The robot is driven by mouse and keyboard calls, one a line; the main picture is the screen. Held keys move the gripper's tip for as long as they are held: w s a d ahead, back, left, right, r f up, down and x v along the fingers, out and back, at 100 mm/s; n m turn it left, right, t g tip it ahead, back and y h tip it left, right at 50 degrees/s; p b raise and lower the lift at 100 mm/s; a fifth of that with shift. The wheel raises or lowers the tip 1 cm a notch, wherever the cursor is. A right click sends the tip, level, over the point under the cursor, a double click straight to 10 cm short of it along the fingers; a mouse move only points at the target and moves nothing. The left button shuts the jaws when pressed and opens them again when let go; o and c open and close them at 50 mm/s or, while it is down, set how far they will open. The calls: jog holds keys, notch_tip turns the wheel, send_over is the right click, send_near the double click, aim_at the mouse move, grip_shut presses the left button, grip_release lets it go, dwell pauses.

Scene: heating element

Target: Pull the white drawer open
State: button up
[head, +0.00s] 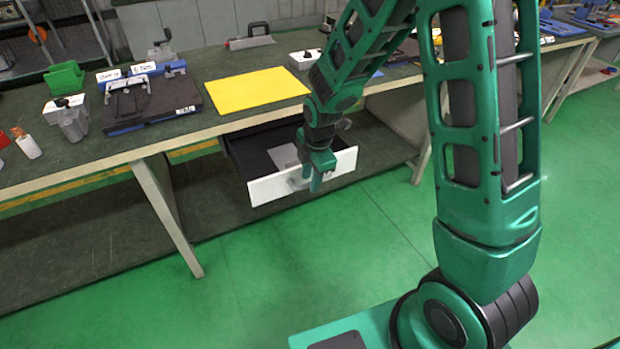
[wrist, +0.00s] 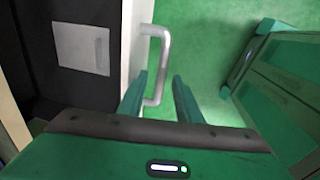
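The white drawer (head: 270,188) under the workbench stands pulled out, with its dark inside showing in the head view. Its white front (wrist: 133,40) and grey bar handle (wrist: 164,60) show in the wrist view. My gripper (head: 312,182) is at the drawer front, pointing down at the handle. In the wrist view its fingers (wrist: 160,82) are apart, one on each side of the handle bar, with a visible gap on the right side. The left finger lies between the bar and the drawer front. A light flat square object (wrist: 82,48) lies in the drawer.
The workbench top (head: 215,122) above the drawer holds a yellow sheet (head: 255,90), a blue-and-black fixture (head: 150,100) and a white box (head: 305,59). Bench legs (head: 165,205) stand either side. The green floor (head: 250,260) in front of the drawer is clear.

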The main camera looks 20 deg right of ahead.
notch_tip(320, 180, up, 10)
jog(key=s, duration=0.2)
jog(key=shift+d+r, duration=0.25)
dwell(0.3)
jog(key=s+d+r+m+g+h, duration=0.1)
jog(key=s+d+r+m, duration=0.3)
jog(key=s+d+m, duration=0.55)
jog(key=s+d+r+m+g, duration=0.1)
jog(key=s+d+r+m, duration=0.2)
jog(key=s+d+m, duration=0.6)
jog(key=s+m, duration=0.7)
jog(key=s, duration=0.3)
jog(key=shift+s+d+r+m+y, duration=0.35)
jog(key=shift+s+d+y, duration=0.05)
jog(key=shift+d, duration=0.05)
